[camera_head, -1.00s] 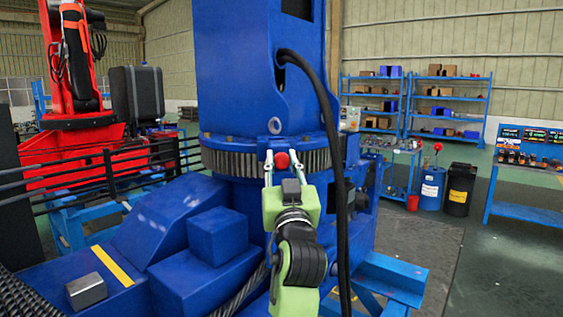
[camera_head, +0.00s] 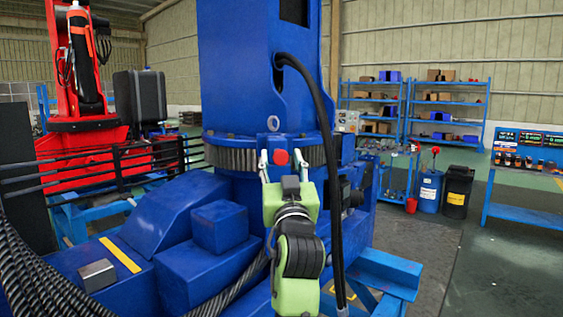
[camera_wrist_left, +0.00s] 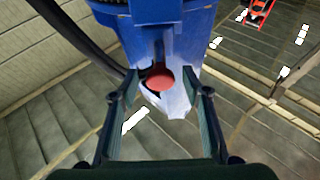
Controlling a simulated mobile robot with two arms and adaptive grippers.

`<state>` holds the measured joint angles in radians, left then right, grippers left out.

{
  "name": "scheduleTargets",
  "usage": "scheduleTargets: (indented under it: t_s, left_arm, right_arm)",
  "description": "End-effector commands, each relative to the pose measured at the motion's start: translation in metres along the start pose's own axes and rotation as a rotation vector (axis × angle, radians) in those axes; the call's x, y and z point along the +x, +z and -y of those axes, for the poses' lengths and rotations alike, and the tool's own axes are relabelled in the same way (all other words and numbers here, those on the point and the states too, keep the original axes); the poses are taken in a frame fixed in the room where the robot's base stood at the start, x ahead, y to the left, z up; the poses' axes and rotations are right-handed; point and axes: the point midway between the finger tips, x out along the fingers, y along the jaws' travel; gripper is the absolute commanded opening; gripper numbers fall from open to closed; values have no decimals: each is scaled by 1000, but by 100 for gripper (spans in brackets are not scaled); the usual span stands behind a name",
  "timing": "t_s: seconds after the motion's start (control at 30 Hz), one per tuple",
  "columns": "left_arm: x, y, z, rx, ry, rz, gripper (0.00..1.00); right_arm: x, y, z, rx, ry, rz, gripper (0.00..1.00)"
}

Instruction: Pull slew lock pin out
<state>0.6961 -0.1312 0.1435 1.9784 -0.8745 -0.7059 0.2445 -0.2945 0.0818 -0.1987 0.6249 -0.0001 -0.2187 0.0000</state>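The slew lock pin's red knob (camera_head: 281,157) sits at the front of the toothed slew ring (camera_head: 232,158) on the blue crane column (camera_head: 243,85). My left gripper (camera_head: 282,168) is in front of the ring, its two fingers open on either side of the knob. In the left wrist view the knob (camera_wrist_left: 158,77) lies between the open fingers, with gaps on both sides. The pin's shaft is hidden behind the knob, so I cannot tell how deep it sits. My right gripper is not in view.
A black hose (camera_head: 333,150) hangs just right of my left gripper. Blue boxy housings (camera_head: 220,227) and a small grey block (camera_head: 97,275) are at lower left. A black railing (camera_head: 120,165) stands behind. Shelves (camera_head: 447,110) and drums (camera_head: 429,190) are far right.

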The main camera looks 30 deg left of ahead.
Motion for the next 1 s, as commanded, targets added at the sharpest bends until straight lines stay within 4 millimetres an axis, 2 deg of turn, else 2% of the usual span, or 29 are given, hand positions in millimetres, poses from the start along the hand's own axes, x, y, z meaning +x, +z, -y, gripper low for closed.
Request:
scheduleTargets:
  t_s: [0.03,0.13,0.23,0.33,0.7,0.83,1.0]
  left_arm:
    - [0,-1,0,0,0,-1,43]
    - [0,-1,0,0,-1,-2,43]
    - [1,-2,0,-1,-1,-3,43]
    - [3,-9,0,-3,-1,-5,43]
    - [28,-72,0,-4,-1,-5,43]
    - [35,-86,0,-2,-1,-3,43]
    - [38,-94,-1,1,0,-2,43]
  right_arm:
    - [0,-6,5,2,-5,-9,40]
    - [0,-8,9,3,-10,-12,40]
    - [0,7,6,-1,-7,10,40]
    - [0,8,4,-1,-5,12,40]
    - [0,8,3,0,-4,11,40]
    - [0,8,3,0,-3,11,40]
    - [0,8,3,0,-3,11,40]
